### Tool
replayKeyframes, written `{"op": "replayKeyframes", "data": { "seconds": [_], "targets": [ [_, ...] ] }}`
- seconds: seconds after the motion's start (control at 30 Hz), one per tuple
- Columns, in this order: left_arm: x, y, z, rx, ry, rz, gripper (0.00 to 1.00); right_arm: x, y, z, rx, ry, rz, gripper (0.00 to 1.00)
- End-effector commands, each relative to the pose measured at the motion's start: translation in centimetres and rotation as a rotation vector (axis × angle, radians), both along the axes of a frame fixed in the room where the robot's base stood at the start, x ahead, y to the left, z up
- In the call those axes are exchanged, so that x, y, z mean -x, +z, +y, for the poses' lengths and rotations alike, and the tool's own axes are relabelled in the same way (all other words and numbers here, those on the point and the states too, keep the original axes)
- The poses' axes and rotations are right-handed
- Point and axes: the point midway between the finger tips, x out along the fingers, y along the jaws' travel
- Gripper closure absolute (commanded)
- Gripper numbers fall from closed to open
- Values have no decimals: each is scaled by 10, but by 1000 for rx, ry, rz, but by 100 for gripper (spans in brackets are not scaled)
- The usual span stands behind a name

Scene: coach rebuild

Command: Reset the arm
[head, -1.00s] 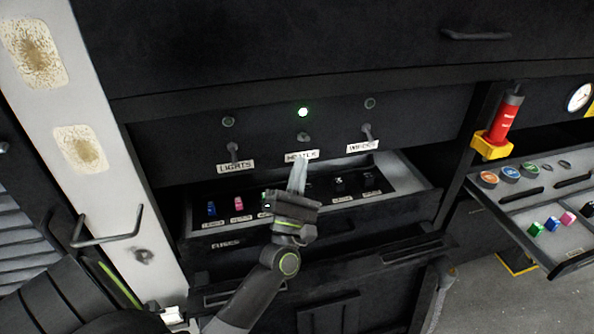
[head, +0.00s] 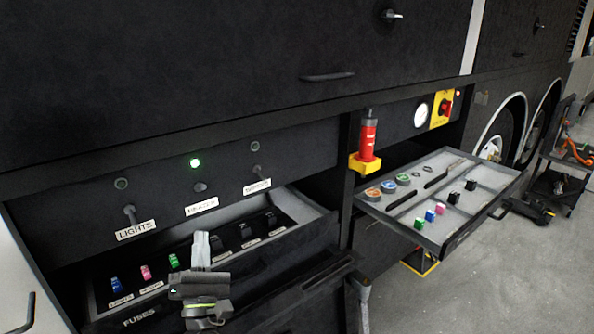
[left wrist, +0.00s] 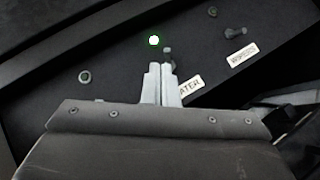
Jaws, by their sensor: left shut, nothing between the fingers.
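My left gripper (head: 201,247) is in front of the open fuse drawer (head: 140,317), its pale fingers pointing up and shut with nothing between them. In the left wrist view the closed fingers (left wrist: 161,82) show just below the heater switch (left wrist: 168,54), in front of part of its label; I cannot tell whether they touch it. The lit green lamp (head: 194,163) sits above the heater switch (head: 199,187) in the head view. My right gripper is not in view.
The lights switch (head: 130,214) and wipers switch (head: 257,172) flank the heater switch, their lamps dark. The fuse drawer holds several coloured and black fuses. A second open drawer (head: 487,223) juts out at the right, below a red cylinder (head: 367,138) in a yellow holder. Grey floor is clear at lower right.

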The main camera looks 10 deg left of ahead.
Motion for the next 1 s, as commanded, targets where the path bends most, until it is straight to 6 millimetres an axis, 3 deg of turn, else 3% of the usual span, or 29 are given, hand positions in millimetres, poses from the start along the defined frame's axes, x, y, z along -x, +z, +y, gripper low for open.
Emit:
{"op": "replayKeyframes", "data": {
  "seconds": [0.13,0.23,0.37,0.57,0.77,1.0],
  "targets": [
    [1,-7,-8,-88,0,73,100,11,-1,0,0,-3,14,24],
    [4,-21,-22,-246,2,198,100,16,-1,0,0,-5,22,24],
    [13,-51,-41,-529,-2,403,100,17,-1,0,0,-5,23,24],
    [42,-107,-59,-990,-30,701,100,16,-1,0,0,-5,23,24],
    [94,-166,-58,-1447,-117,975,100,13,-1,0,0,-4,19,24],
    [180,-217,-37,-1942,-329,1252,100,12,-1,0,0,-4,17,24]
  ]
}}
